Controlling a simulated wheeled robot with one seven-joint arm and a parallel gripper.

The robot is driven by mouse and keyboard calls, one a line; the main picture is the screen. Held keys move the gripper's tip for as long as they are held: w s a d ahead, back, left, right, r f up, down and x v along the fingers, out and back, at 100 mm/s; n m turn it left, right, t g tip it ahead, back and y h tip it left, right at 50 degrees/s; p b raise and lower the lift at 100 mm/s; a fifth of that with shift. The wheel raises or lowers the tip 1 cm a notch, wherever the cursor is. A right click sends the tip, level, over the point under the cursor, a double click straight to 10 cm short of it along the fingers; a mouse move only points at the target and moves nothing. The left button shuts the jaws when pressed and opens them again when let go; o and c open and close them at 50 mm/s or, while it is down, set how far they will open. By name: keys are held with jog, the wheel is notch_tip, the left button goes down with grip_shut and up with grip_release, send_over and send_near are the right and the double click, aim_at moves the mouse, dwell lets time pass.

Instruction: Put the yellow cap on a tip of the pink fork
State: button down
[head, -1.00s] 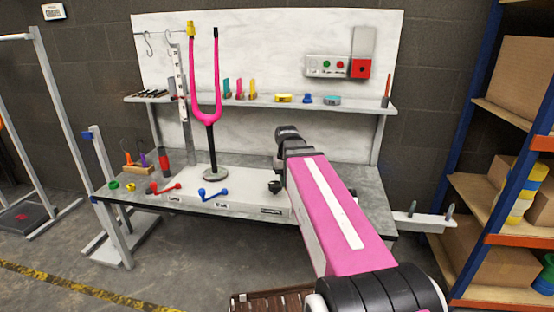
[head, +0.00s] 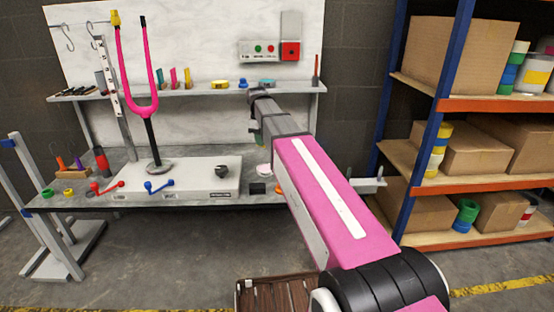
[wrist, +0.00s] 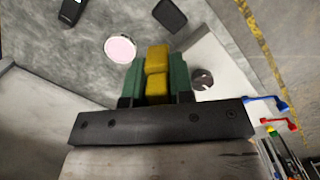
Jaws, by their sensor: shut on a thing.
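The pink fork (head: 153,102) stands upright on a dark stem and round base at the bench's left. A yellow cap (head: 115,17) sits on its left tip. Its right tip (head: 142,20) is black and bare. My gripper (wrist: 156,76) has green fingers shut on another yellow cap (wrist: 157,60), which shows as two yellow sections between them. In the head view my gripper (head: 256,132) is above the bench's right part, right of the fork and below its tips. The held cap is not clear there, being small and partly hidden by my arm.
The bench (head: 78,200) carries a white box (head: 190,180), a black knob (head: 222,171) and a pinkish disc (wrist: 120,48). A back shelf (head: 200,92) holds small coloured parts. A hook rail stands left of the fork. A tall rack (head: 400,120) of cartons stands right.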

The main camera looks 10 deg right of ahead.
jog(key=w+a+r+n+t, duration=0.1)
jog(key=w+a+r+n, duration=0.5)
jog(key=w+a+r, duration=0.45)
jog(key=w+a+r+n, duration=0.7)
jog(key=a+r, duration=0.4)
jog(key=r, duration=0.3)
jog(key=w+a+r+n, duration=0.2)
jog(key=a+r+n, duration=0.4)
jog(key=a+r, duration=0.5)
jog(key=w+a+r+n+t, duration=0.1)
jog(key=w+a+r+n, duration=0.1)
jog(key=a+r+n, duration=0.4)
jog(key=a+r, duration=0.5)
jog(key=r, duration=0.9)
jog(key=shift+a+y, duration=0.2)
jog(key=shift+y, duration=0.1)
jog(key=shift+f, duration=0.15)
jog(key=shift+f, duration=2.3)
jog(key=shift+f, duration=2)
